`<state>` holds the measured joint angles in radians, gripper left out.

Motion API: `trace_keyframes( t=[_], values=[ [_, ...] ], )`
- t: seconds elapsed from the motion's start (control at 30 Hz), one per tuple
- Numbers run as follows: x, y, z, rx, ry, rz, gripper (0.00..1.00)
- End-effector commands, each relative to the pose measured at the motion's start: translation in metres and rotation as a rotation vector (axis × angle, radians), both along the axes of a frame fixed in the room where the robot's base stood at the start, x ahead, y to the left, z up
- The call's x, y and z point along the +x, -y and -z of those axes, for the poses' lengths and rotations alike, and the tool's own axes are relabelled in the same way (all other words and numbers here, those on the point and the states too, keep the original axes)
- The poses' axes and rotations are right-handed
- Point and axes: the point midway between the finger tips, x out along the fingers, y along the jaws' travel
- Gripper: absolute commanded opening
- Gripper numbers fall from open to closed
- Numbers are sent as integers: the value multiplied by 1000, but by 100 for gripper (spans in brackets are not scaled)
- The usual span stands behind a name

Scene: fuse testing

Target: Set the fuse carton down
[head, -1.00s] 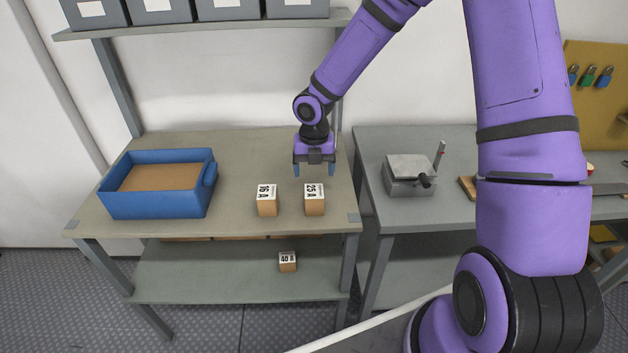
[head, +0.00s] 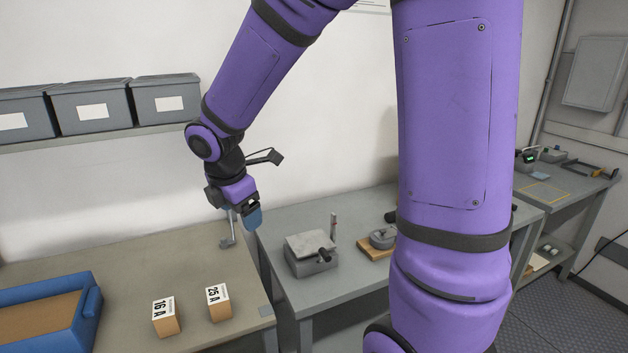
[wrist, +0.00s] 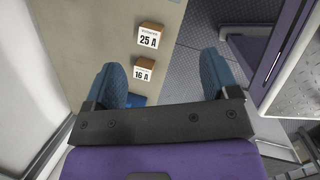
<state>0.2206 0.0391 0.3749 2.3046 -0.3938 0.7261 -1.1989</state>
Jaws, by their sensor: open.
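Two small brown cartons with white labels stand on the left bench, one marked 16 A (head: 166,316) and one marked 25 A (head: 219,302). They stand side by side with a gap between them. The wrist view also shows the 25 A carton (wrist: 149,38) and the 16 A carton (wrist: 143,70), both apart from my fingers. My gripper (head: 251,214) is raised above the back right part of this bench, clear of both cartons. In the wrist view its blue fingers (wrist: 160,62) are spread wide with nothing held between them.
A blue bin (head: 84,322) with a brown inside stands left of the cartons. Grey boxes (head: 92,107) line the shelf above. A second bench (head: 300,290) to the right carries a metal device (head: 311,254).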

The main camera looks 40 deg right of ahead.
Motion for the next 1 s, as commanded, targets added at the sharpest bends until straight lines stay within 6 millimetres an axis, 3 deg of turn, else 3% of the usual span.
trace_keyframes(
  t=[0.03,0.2,0.5,0.8,1.0],
  values=[
    [-12,2,-16,7,42,88,81],
    [-50,8,-55,74,167,409,81],
    [-124,14,-105,293,357,957,81],
    [-189,16,-128,575,425,1406,81],
    [-206,16,-131,660,420,1526,81]
  ],
)
